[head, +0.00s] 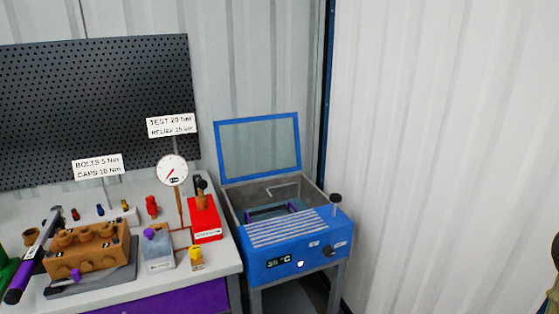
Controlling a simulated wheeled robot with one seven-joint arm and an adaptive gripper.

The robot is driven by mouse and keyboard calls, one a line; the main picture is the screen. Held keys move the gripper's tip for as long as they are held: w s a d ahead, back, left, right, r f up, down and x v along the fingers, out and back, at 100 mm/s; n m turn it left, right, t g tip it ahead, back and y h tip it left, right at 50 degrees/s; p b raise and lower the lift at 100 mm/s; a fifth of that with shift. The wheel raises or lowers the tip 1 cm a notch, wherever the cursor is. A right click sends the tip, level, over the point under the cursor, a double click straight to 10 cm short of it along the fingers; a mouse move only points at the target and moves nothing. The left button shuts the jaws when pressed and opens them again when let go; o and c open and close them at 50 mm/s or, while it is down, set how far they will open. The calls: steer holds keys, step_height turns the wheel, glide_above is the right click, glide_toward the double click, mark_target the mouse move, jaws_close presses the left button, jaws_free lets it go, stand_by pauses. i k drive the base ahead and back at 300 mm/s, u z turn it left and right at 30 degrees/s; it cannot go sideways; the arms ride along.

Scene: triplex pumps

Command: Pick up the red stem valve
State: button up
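Two red pieces on the bench may be the red stem valve, and I cannot tell which. One is a small dark red piece (75,214) standing on the left, in a row with a blue piece (100,210) and a yellow-topped piece (125,205). The other is a larger bright red piece (152,207) standing upright right of that row. My gripper is not in view.
A blue bath (295,255) with raised lid stands right.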

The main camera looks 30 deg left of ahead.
mark_target(76, 217)
steer(key=u, duration=1.8)
steer(key=k, duration=0.2)
steer(key=u, duration=0.55)
steer(key=i, duration=0.4)
steer(key=z, duration=1.4)
steer(key=k, duration=1.05)
steer(key=u, duration=1.45)
steer(key=i, duration=0.35)
steer(key=z, duration=0.1)
